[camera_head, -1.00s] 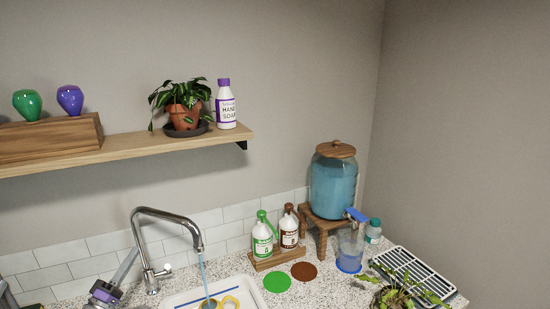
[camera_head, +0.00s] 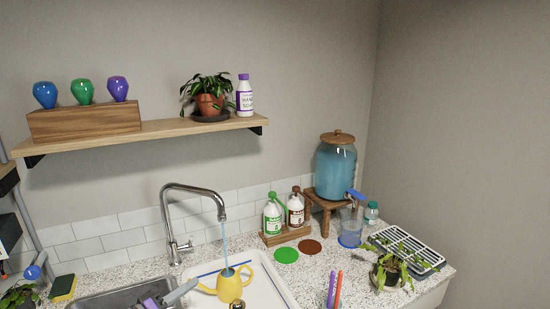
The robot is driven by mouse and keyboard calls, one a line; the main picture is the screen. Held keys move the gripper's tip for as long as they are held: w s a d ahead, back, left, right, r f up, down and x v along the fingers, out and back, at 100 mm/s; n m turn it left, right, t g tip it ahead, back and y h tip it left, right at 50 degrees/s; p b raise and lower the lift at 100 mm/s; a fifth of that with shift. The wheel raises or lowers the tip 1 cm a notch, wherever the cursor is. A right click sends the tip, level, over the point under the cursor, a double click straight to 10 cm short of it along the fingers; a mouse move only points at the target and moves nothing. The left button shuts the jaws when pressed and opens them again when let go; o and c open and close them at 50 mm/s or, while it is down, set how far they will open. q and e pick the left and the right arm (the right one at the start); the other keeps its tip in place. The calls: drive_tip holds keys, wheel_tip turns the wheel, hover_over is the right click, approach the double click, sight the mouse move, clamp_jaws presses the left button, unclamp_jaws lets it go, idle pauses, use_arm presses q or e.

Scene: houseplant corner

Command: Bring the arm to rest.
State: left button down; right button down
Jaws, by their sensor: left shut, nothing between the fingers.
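My left gripper (camera_head: 182,292) is at the bottom edge of the head view, over the sink's right part. Its grey fingers are shut with nothing between them and point up and to the right. A purple part shows at its wrist. Most of the arm behind it is cut off by the frame. The yellow watering can (camera_head: 231,287) stands just right of the fingertips, in the white basin (camera_head: 265,282). I cannot tell whether the fingertips touch it. My right gripper is not in view.
The faucet (camera_head: 190,187) runs a thin blue stream into the can. Green and brown bottles (camera_head: 272,218) stand in a wooden holder behind the basin. A water dispenser (camera_head: 335,175), a drying rack (camera_head: 408,245) with a plant and pens (camera_head: 335,290) are at right. A shelf (camera_head: 160,133) hangs above.

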use_arm(q)
drive_tip(key=s+d+f+m+g+y, duration=0.2)
drive_tip(key=s+d+f+g, duration=0.15)
drive_tip(key=s, duration=0.45)
drive_tip(key=s+d+f+m+g+y, duration=0.1)
drive_tip(key=s+d+f+g+y, duration=0.15)
drive_tip(key=s+d+f, duration=0.45)
drive_tip(key=s+a+f+m+g+y, duration=0.1)
drive_tip(key=s+a+f+y, duration=0.1)
drive_tip(key=s, duration=0.5)
drive_tip(key=s+a+f+m+g+y+b, duration=0.1)
drive_tip(key=s+a+f+y, duration=0.1)
drive_tip(key=s, duration=0.5)
drive_tip(key=shift+s+a+m+g+y+b, duration=0.3)
drive_tip(key=shift+a+y, duration=0.25)
drive_tip(key=shift+a, duration=0.7)
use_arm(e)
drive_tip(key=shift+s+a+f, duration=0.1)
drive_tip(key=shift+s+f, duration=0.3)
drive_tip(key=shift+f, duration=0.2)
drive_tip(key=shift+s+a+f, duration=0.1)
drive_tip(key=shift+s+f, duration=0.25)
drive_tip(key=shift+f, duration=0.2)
